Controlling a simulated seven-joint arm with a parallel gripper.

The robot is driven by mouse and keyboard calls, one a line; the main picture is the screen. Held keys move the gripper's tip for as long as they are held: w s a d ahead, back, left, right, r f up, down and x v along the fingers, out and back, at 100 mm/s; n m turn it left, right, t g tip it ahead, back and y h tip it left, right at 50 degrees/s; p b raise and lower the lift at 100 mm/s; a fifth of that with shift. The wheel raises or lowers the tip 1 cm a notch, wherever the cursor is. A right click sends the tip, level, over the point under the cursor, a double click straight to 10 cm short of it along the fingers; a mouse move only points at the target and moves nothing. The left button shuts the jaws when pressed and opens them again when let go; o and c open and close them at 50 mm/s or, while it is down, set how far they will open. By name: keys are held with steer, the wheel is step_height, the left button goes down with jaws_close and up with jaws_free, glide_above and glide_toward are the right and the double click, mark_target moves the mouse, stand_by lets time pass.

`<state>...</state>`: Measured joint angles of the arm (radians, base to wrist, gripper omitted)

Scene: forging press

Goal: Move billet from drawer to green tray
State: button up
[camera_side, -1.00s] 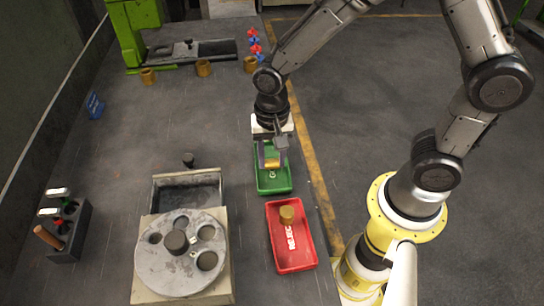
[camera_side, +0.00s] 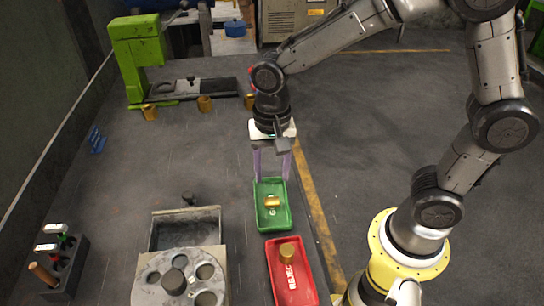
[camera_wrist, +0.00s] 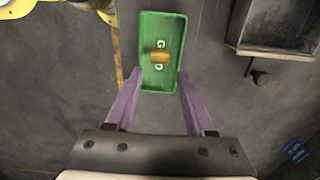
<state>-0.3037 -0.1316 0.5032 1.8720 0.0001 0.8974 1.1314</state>
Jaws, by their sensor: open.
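A brass-coloured billet (camera_side: 272,202) lies on its side in the green tray (camera_side: 264,221), near the tray's middle; the billet also shows in the wrist view (camera_wrist: 160,57). My gripper (camera_side: 271,180) is open and empty above the far end of the green tray, with its purple fingers apart and pointing down. In the wrist view my gripper (camera_wrist: 155,100) shows both fingers spread, with the green tray (camera_wrist: 151,79) ahead between them. The drawer (camera_side: 184,231) stands left of the trays and looks empty.
A red reject tray (camera_side: 289,279) with another billet (camera_side: 287,251) lies in front of the green tray. A round die plate (camera_side: 156,270) adjoins the drawer. Several billets stand near the green press (camera_side: 138,50). A tool rack (camera_side: 65,260) is at far left.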

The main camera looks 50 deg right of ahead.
steer(key=s+d+r+n+t, duration=0.35)
steer(key=s+d+r, duration=0.2)
steer(key=r, duration=0.45)
steer(key=s+d+n+t, duration=0.2)
steer(key=s+d+n, duration=0.2)
steer(key=s+n, duration=0.2)
steer(key=shift+s+r, duration=0.3)
steer(key=shift+s, duration=0.75)
